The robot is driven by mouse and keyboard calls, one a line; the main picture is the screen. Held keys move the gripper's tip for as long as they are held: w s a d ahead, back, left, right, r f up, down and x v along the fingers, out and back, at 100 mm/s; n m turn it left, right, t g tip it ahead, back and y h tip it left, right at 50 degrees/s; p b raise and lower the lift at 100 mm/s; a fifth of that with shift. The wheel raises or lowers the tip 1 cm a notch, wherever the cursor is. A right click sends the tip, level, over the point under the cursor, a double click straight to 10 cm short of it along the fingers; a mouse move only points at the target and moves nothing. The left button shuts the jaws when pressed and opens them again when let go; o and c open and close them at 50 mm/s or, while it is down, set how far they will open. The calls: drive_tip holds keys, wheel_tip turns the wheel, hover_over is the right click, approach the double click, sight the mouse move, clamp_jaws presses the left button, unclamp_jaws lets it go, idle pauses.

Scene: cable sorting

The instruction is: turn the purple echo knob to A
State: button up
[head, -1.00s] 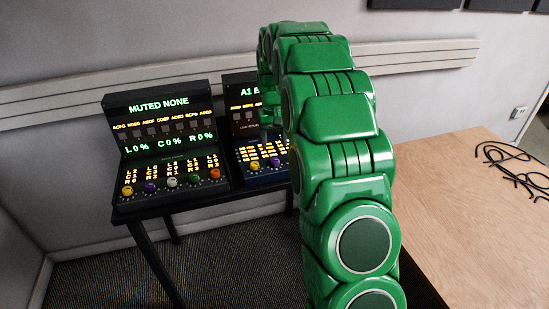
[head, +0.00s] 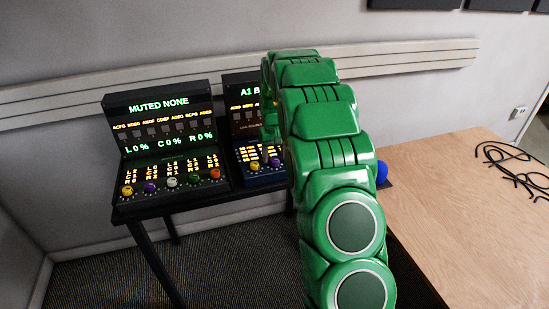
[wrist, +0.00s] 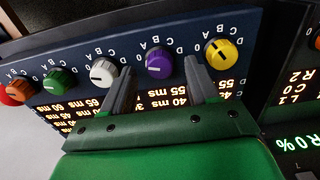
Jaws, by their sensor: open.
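The purple knob (wrist: 158,64) sits on the dark blue panel in the wrist view, with letters printed around it. A short light mark shows on it, but I cannot tell for sure which letter it points at. It also shows on the right-hand device in the head view (head: 274,162). My gripper (wrist: 159,69) is open, with one finger on each side of the purple knob; I see no clear contact. In the head view my green arm hides much of that device, and the fingers cannot be made out.
Beside the purple knob are a yellow knob (wrist: 221,53) and a white knob (wrist: 103,72), close outside my fingers. A green knob (wrist: 61,82) is farther left. Another device (head: 160,150) stands left. A wooden table (head: 455,215) with black cables (head: 515,165) is right.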

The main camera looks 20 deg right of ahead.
drive_tip(key=shift+f, duration=0.8)
drive_tip(key=c, duration=1)
drive_tip(key=shift+c, duration=0.2)
drive_tip(key=shift+m, duration=3.4)
drive_tip(key=shift+r, duration=0.1)
